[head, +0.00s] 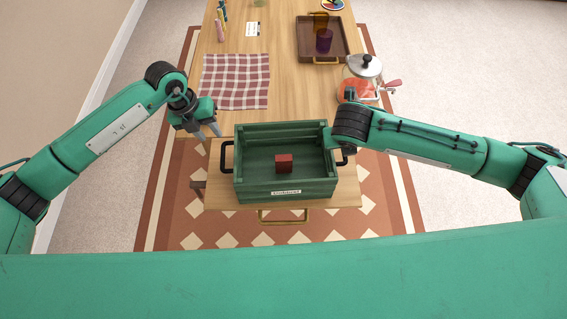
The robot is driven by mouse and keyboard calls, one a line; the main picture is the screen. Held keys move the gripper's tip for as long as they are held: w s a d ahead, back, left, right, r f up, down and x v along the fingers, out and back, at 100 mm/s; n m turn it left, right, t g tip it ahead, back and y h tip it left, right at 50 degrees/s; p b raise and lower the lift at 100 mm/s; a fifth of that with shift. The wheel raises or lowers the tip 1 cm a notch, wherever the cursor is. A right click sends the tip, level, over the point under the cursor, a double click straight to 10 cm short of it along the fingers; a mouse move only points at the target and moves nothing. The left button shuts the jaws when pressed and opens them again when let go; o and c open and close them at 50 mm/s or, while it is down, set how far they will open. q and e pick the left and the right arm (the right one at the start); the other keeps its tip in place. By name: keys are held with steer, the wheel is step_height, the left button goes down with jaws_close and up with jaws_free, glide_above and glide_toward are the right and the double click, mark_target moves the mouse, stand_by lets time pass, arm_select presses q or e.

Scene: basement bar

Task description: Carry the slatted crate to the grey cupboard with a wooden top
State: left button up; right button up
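The slatted green crate (256,186) sits upright on a wooden surface (222,196) at the near end of a long wooden table. It has a pale label on its near side, dark handles at its left and right ends, and a red block (284,163) inside. My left gripper (207,133) is open and empty, above and left of the crate's left handle (226,157), apart from it. My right arm reaches the crate's right end; its wrist hides the fingers and most of the right handle. No grey cupboard can be made out.
A patterned rug (385,225) lies below; pale floor is clear on both sides.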

mark_target(222, 155)
arm_select(q)
steer(key=shift+w+a+y, duration=0.1)
steer(key=shift+a+y, duration=0.2)
steer(key=shift+a, duration=0.3)
arm_select(e)
steer(key=shift+d, duration=0.2)
steer(key=shift+w, duration=0.1)
